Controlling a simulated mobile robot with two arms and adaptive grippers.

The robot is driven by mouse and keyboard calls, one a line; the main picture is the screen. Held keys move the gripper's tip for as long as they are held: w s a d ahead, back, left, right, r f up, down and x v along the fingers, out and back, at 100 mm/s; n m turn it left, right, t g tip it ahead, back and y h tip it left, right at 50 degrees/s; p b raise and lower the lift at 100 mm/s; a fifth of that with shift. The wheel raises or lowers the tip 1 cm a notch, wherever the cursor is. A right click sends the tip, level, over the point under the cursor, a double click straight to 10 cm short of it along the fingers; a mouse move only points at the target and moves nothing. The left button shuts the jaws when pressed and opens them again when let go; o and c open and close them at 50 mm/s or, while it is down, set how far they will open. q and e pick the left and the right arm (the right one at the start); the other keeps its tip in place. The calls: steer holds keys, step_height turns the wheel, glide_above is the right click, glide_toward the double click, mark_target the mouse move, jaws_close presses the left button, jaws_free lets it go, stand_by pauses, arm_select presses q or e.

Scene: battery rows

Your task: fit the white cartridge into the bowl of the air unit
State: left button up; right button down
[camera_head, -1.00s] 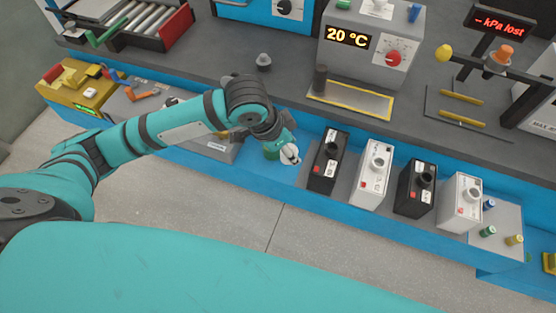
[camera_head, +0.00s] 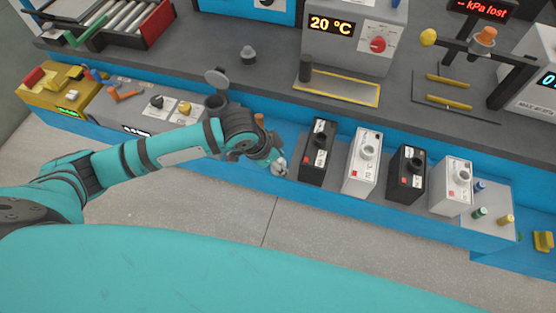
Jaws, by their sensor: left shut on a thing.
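My left gripper (camera_head: 276,164) is low over the blue front shelf, just left of the first black box. It is shut on a small whitish thing at its tip, which looks like the white cartridge; fingers and wrist hide most of it. Left of the wrist, a dark open cup (camera_head: 215,103) with a raised round grey lid (camera_head: 216,79) stands at the end of a grey panel (camera_head: 130,107) with knobs. This looks like the air unit and its bowl; the arm partly covers it. The gripper is apart from the cup, to its right and lower. My right gripper is out of view.
Black and white boxes with round necks stand in a row, the nearest a black box (camera_head: 318,152). A grey heater box (camera_head: 353,40) and a small grey knob-like piece (camera_head: 248,55) stand on the dark bench. Small coloured cylinders (camera_head: 479,212) stand at right.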

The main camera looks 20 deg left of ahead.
arm_select(q)
steer(key=o, duration=1)
steer(key=shift+f, duration=0.1)
steer(key=shift+o, duration=0.2)
